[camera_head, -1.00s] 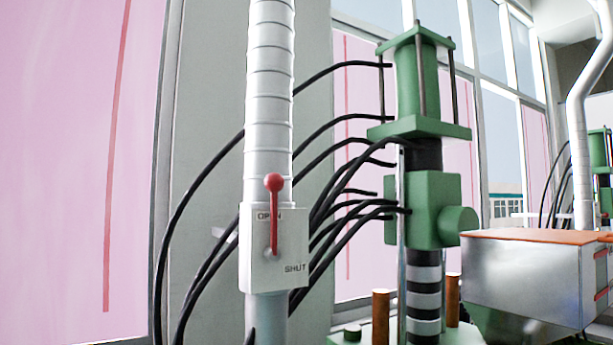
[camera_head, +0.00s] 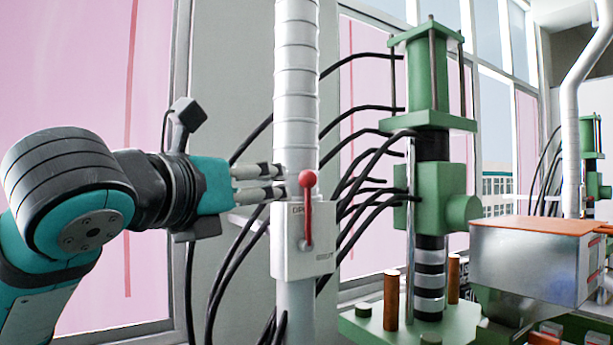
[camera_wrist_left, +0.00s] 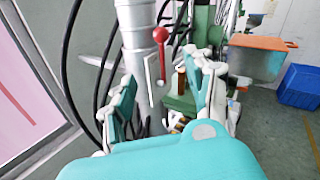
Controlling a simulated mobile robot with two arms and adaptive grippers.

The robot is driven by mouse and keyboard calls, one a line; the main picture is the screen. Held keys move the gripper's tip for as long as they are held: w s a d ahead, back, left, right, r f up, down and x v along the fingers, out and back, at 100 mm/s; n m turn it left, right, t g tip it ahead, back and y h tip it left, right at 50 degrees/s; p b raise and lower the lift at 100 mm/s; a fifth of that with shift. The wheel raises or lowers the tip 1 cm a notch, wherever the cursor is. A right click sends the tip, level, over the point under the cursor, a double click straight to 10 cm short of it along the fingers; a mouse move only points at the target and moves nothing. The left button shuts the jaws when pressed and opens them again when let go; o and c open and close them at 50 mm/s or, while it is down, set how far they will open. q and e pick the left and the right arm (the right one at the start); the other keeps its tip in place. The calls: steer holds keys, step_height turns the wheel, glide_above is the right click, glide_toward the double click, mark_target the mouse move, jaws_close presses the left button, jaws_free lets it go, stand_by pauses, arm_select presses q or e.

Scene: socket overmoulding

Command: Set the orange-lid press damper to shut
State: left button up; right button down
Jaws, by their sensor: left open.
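The damper is a pale box (camera_head: 283,262) on a white vertical duct, with a red lever ending in a red ball (camera_head: 307,179). The lever points up, toward the OPEN mark; the SHUT mark is at the lower right of the box. My left gripper (camera_head: 280,180) is just left of the lever, at about the ball's height, and does not visibly hold it. In the left wrist view the red lever (camera_wrist_left: 160,38) stands ahead between the two spread fingers (camera_wrist_left: 165,95). My right gripper is not in view.
A green press (camera_head: 428,190) with black hoses (camera_head: 370,150) stands right of the duct. An orange-lid metal box (camera_head: 525,262) is at the right. A blue bin (camera_wrist_left: 300,86) sits on the floor in the left wrist view. A window frame is behind my arm.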

mark_target(305, 176)
arm_select(q)
steer(key=shift+m, duration=0.4)
steer(key=p+x, duration=0.2)
steer(key=x, duration=0.3)
steer(key=r+p+x, duration=0.1)
steer(key=p+x, duration=0.2)
steer(key=x, duration=0.2)
steer(key=r+p+x, duration=0.1)
steer(key=p+x, duration=0.1)
steer(key=x, duration=0.3)
steer(key=shift+w+d+p, duration=0.3)
steer(key=shift+d+p, duration=0.1)
steer(key=shift+w+d+f, duration=0.15)
steer(key=shift+w, duration=0.45)
steer(key=c, duration=1)
jaws_close()
